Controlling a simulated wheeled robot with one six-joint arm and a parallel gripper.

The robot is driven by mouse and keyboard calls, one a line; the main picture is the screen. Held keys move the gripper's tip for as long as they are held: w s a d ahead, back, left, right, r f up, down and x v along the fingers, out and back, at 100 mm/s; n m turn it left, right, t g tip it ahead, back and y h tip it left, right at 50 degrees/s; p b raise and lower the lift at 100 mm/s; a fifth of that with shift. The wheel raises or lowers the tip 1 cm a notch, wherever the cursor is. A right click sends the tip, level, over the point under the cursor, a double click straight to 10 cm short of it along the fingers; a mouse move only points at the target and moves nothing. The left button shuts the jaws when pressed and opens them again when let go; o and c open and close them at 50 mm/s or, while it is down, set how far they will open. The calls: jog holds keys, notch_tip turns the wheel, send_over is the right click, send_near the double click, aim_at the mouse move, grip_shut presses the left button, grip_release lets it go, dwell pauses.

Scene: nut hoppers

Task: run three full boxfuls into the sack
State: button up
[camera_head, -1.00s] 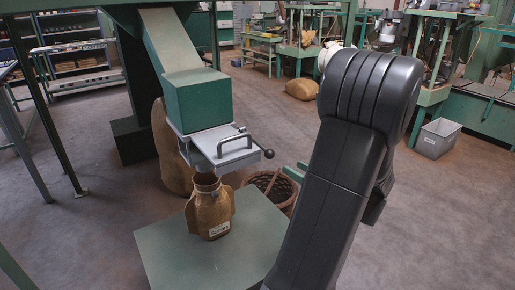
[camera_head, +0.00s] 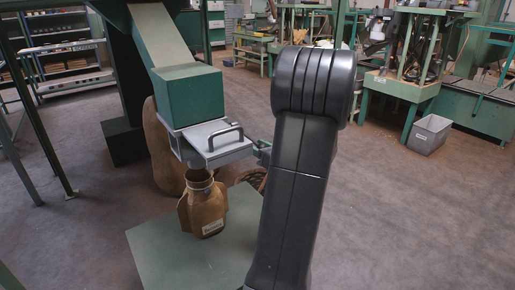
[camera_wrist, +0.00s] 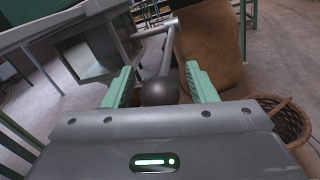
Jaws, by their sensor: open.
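The hopper's green chute box (camera_head: 190,97) ends in a grey metal box (camera_head: 215,145) with a dark handle on its front. Below it a brown sack (camera_head: 204,207) stands upright on the green table (camera_head: 160,255), its neck open under the box. In the wrist view the grey box (camera_wrist: 85,55) is at upper left. A lever rod (camera_wrist: 168,48) ends in a dark ball knob (camera_wrist: 160,91). My gripper (camera_wrist: 160,76) is open, its green fingers on either side of the knob.
A large burlap sack (camera_head: 164,150) stands on the floor behind the table. A wicker basket (camera_wrist: 284,114) is close on the right in the wrist view. A grey bin (camera_head: 429,133) stands far right.

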grip_shut()
jog(key=shift+r+p, duration=0.15)
jog(key=shift+p, duration=0.15)
